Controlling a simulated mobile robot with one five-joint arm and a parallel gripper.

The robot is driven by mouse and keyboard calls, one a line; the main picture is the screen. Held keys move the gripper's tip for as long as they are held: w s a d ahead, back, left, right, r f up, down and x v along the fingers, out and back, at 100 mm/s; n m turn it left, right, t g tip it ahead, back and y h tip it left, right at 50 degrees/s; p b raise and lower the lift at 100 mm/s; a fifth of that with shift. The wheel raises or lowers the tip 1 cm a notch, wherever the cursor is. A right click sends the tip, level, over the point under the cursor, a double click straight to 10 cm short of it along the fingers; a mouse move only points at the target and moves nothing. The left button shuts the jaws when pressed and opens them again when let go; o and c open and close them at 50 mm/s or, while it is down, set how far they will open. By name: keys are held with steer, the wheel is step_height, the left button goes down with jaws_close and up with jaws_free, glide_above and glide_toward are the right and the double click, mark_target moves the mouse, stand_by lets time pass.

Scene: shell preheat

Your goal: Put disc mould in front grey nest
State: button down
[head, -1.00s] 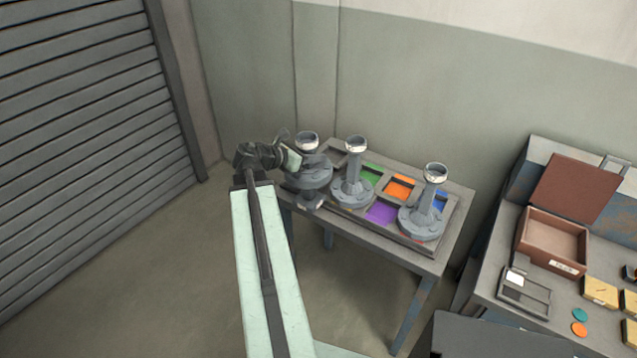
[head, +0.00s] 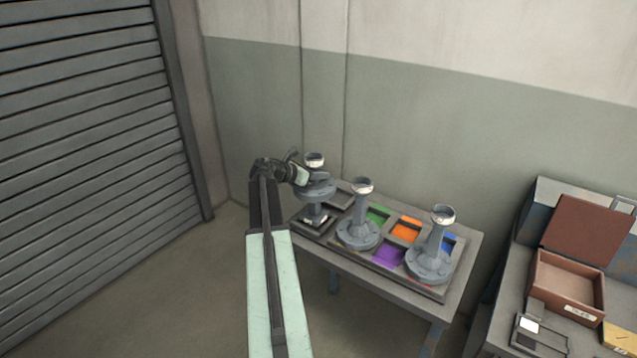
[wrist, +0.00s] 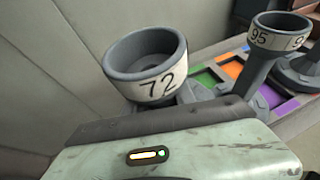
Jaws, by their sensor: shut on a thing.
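My gripper (head: 309,178) is shut on a grey mould with a round cup top (head: 314,161) and a wide disc (head: 318,192) below it. In the wrist view the held mould's cup (wrist: 150,62) bears a 72; its fingertips and lower part are hidden there. The mould stands roughly upright over the front left corner of the tray. A front grey nest (head: 299,222) shows in part beneath it. I cannot tell whether the mould's foot is in the nest or just above it.
Two more grey moulds, one in the middle (head: 358,225) and one at the right (head: 433,250), stand on the tray. Green (head: 378,215), orange (head: 405,229), purple (head: 388,254) and blue (head: 448,243) nests show. An open brown box (head: 568,275) is on the right bench.

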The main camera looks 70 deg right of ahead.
steer(key=shift+w+d, duration=0.1)
steer(key=shift+d, duration=0.1)
steer(key=f+b, duration=0.4)
steer(key=shift+d, duration=0.2)
steer(key=shift+r, duration=0.2)
steer(key=shift+f, duration=0.1)
steer(key=c, duration=1)
jaws_free()
steer(key=shift+c, duration=0.2)
